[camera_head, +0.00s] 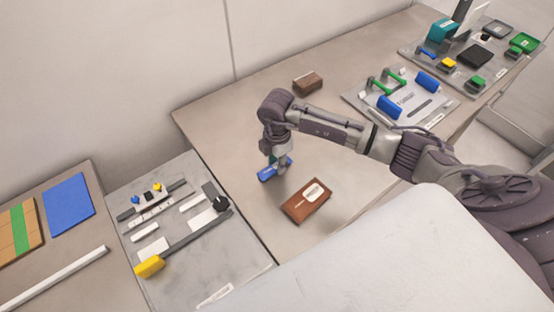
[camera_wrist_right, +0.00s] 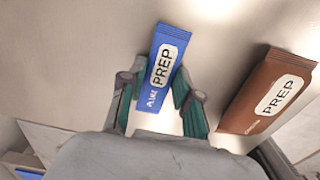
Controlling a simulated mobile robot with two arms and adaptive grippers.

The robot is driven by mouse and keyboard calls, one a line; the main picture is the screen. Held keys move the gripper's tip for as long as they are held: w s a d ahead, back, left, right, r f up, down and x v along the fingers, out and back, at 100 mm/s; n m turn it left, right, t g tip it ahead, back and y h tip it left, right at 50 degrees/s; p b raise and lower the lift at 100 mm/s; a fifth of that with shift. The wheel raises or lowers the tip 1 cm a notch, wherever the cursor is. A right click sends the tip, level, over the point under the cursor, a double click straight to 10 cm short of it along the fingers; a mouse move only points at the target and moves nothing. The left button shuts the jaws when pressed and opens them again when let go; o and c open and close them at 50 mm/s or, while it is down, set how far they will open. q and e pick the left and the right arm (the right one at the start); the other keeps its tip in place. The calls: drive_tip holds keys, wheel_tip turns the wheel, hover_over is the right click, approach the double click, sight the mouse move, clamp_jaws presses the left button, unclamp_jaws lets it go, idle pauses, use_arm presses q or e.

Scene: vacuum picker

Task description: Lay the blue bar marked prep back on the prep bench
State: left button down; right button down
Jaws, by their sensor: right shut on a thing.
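The blue bar marked PREP (camera_wrist_right: 172,45) is between the fingers of my right gripper (camera_wrist_right: 157,92) in the right wrist view. In the head view my right gripper (camera_head: 276,163) points down over the beige bench, shut on the blue bar (camera_head: 266,175). The bar is at or just above the bench top (camera_head: 225,135); I cannot tell whether it touches. A brown bar marked PREP (camera_head: 306,202) lies on the bench to the right and nearer; it also shows in the right wrist view (camera_wrist_right: 268,92). My left gripper is not in view.
Another brown item (camera_head: 308,83) lies farther back. A grey board (camera_head: 403,98) with blue and green parts is at the right rear. A grey panel (camera_head: 185,235) with a yellow-handled lever (camera_head: 150,266) is at the left. Bench left of the bar is clear.

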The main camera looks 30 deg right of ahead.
drive_tip(key=shift+f, duration=0.1)
drive_tip(key=c, duration=0.8)
unclamp_jaws()
drive_tip(key=shift+r, duration=0.6)
wheel_tip(320, 180, up, 11)
drive_tip(key=shift+r+b, duration=0.1)
drive_tip(key=shift+b, duration=1.1)
